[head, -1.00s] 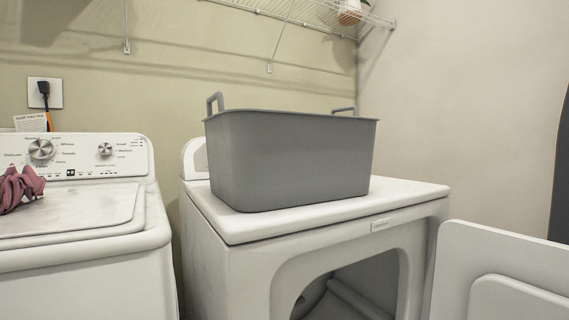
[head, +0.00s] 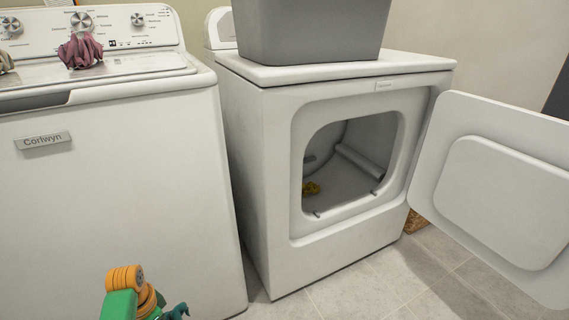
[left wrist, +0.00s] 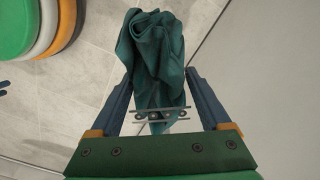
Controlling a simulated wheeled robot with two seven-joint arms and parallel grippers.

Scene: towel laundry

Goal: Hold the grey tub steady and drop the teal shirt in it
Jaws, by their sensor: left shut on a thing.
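The grey tub (head: 315,30) stands upright on top of the white dryer, its upper part cut off by the top edge of the head view. In the left wrist view my left gripper (left wrist: 160,76) is shut on the crumpled teal shirt (left wrist: 150,45), with folds sticking out beyond the fingertips. In the head view a small teal piece (head: 177,312), apparently the shirt, shows at the bottom edge beside my green and orange arm. That is well below the tub and apart from it. My right gripper is not in view.
Tiled floor (head: 370,280) is clear in front.

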